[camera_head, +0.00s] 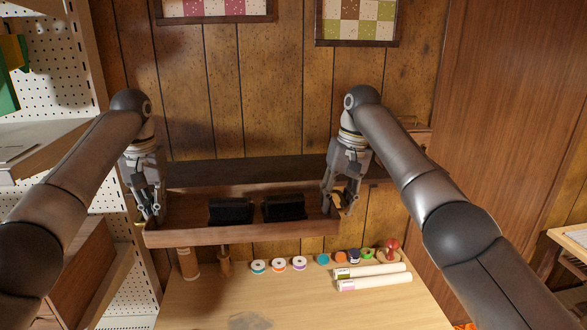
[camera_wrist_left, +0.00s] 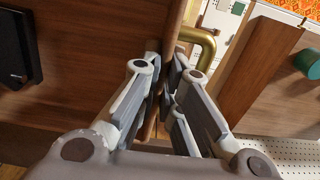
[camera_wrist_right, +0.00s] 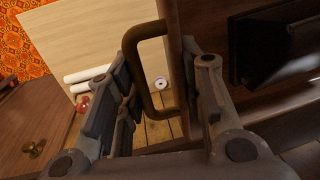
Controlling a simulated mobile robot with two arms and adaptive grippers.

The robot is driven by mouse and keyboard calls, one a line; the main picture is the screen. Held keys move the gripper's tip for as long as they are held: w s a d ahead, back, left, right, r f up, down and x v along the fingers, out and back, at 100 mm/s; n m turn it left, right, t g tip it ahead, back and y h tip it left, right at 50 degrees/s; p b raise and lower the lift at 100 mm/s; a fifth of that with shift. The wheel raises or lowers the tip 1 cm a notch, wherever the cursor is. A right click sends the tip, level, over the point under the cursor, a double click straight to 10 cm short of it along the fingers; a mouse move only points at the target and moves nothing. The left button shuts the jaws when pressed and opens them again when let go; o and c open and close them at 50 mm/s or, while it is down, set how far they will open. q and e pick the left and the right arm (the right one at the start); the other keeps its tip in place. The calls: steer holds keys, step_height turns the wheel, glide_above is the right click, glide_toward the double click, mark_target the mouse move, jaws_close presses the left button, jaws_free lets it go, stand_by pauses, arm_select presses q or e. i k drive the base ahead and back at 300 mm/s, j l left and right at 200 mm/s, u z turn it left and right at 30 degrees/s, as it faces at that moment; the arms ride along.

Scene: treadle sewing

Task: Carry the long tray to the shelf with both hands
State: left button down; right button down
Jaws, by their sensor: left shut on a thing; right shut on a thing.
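The long wooden tray (camera_head: 242,236) hangs level above the worktable in the head view, with two black blocks (camera_head: 231,211) (camera_head: 284,208) inside. My left gripper (camera_head: 149,212) is shut at the tray's left end. In the left wrist view its fingers (camera_wrist_left: 167,100) close by the end wall, with a brass handle (camera_wrist_left: 203,38) beyond them. My right gripper (camera_head: 340,200) is shut at the right end. In the right wrist view the right handle (camera_wrist_right: 132,52) runs down by its fingers, which partly hide it. A dark wooden shelf (camera_head: 250,170) spans the wall behind the tray.
The worktable (camera_head: 215,305) below holds several thread spools (camera_head: 279,265), white rolls (camera_head: 375,282), a red pincushion (camera_head: 392,244) and wooden cylinders (camera_head: 188,263). A pegboard rack (camera_head: 40,70) stands at left. A wooden door or cabinet (camera_head: 500,130) stands at right.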

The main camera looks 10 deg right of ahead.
mark_target(247, 170)
steer(key=i, duration=1)
